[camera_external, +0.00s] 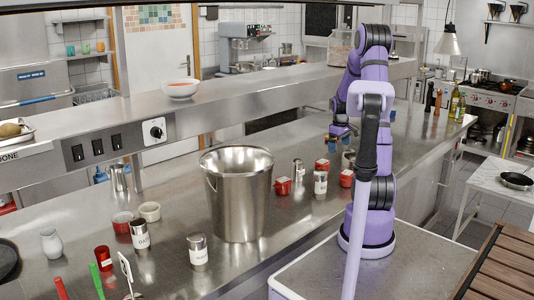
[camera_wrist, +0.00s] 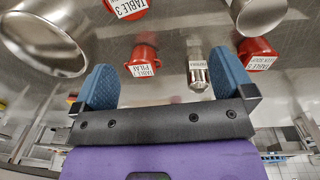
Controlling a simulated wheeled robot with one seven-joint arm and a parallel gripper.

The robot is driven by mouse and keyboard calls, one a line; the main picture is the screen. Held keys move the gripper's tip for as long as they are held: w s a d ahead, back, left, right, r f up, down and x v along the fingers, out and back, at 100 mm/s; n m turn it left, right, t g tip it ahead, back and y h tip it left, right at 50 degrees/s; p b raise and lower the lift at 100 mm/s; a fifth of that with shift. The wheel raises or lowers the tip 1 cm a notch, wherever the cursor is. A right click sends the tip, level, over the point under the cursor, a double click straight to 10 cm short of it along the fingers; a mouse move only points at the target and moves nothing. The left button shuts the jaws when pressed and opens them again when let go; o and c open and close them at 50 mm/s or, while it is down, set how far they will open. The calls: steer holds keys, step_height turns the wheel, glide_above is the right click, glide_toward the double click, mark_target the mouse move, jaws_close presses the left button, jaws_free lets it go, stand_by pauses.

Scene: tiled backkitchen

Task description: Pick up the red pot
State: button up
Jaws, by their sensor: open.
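Several small red pots with white labels stand on the steel counter. In the external view, one red pot (camera_external: 283,187) is beside the steel bin, another red pot (camera_external: 322,165) is farther back, and a third red pot (camera_external: 346,179) is near my arm. In the wrist view, a red pot (camera_wrist: 143,55) lies between the fingers, another red pot (camera_wrist: 257,48) is at the right, and one (camera_wrist: 125,5) is cut off at the top. My gripper (camera_external: 339,143) is open and empty above the counter; its blue fingers also show in the wrist view (camera_wrist: 166,68).
A tall steel bin (camera_external: 237,200) stands left of the pots. Labelled shakers (camera_external: 320,184) (camera_external: 298,169) stand among them; one shaker (camera_wrist: 197,72) shows near the right finger. A raised steel shelf (camera_external: 250,92) runs behind. Bottles (camera_external: 437,102) stand at the right end.

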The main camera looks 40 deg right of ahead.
glide_above(348, 173)
steer(key=shift+y, duration=0.4)
step_height(348, 173, down, 7)
steer(key=shift+d+r, duration=0.1)
steer(key=shift+r, duration=0.1)
step_height(348, 173, down, 6)
steer(key=shift+d+r, duration=0.1)
steer(key=shift+r, duration=0.1)
steer(key=shift+w+f, duration=0.15)
steer(key=shift+f, duration=2.5)
steer(key=c, duration=1.1)
steer(key=shift+r, duration=0.15)
